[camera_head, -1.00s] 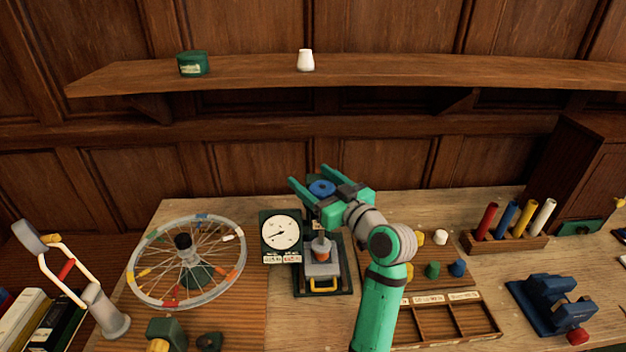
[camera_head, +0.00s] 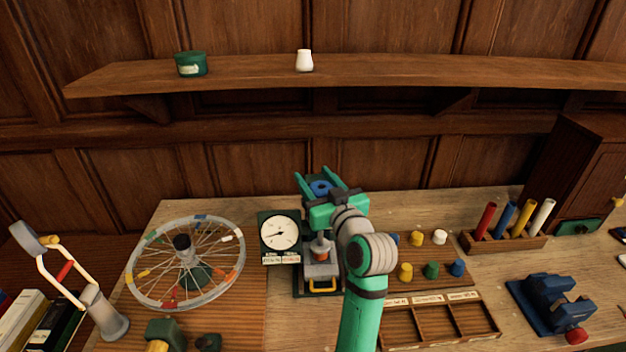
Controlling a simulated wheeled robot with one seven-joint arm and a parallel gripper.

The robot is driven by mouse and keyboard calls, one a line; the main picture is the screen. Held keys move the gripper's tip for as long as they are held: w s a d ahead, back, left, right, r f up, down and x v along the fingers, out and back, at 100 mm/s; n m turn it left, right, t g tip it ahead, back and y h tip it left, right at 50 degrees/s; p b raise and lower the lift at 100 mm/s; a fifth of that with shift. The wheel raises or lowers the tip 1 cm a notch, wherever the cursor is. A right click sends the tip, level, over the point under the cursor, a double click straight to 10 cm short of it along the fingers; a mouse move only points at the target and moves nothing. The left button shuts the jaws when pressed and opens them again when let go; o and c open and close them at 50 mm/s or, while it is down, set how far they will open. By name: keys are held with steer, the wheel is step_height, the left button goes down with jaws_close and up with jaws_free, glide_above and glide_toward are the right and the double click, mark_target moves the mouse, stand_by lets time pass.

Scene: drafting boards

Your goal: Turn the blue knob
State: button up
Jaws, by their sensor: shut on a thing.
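The blue knob (camera_head: 320,187) is round with a dark centre. It sits at the top of a small dark press-like device (camera_head: 301,285) on the bench, beside a white dial gauge (camera_head: 279,233). My gripper (camera_head: 320,182) is around the knob, with one green finger on its left and one on its right, shut on it. An orange part and a yellow handle (camera_head: 318,291) show lower on the device. My wrist and arm hide the device's right side.
A spoked wheel (camera_head: 186,262) stands to the left. To the right are a board of coloured pegs (camera_head: 432,270), a compartment tray (camera_head: 440,322), a rack of coloured rods (camera_head: 505,240) and a blue vise (camera_head: 548,303). A shelf (camera_head: 400,72) runs above.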

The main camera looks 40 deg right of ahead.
mark_target(298, 211)
steer(key=m+g+h, duration=0.1)
steer(key=m+h, duration=0.1)
steer(key=d+m+g+h, duration=0.1)
steer(key=h, duration=0.2)
steer(key=shift+s+m, duration=0.2)
steer(key=shift+m, duration=0.2)
steer(key=m+g+h, duration=0.2)
steer(key=h, duration=0.1)
steer(key=m+g+h, duration=0.1)
steer(key=shift+s+d, duration=0.25)
steer(key=shift+d, duration=0.15)
steer(key=m+g+h, duration=0.1)
steer(key=g, duration=0.1)
steer(key=s+m+g+h, duration=0.1)
steer(key=m+g, duration=0.1)
steer(key=d+m+g+h, duration=0.1)
steer(key=g+h, duration=0.1)
steer(key=shift+s+m, duration=0.15)
steer(key=shift+m, duration=0.25)
steer(key=shift+s+d+m+g+h, duration=0.1)
steer(key=shift+s+m+g+h, duration=0.1)
steer(key=shift+m+g, duration=0.55)
steer(key=shift+s+m+g+h, duration=0.2)
steer(key=shift+s+m+g, duration=0.1)
steer(key=shift+g, duration=0.75)
steer(key=shift+s+d+m+g+h, duration=0.1)
steer(key=shift+s+m+g+h, duration=0.1)
steer(key=shift+m+g, duration=0.55)
steer(key=shift+g, duration=0.25)
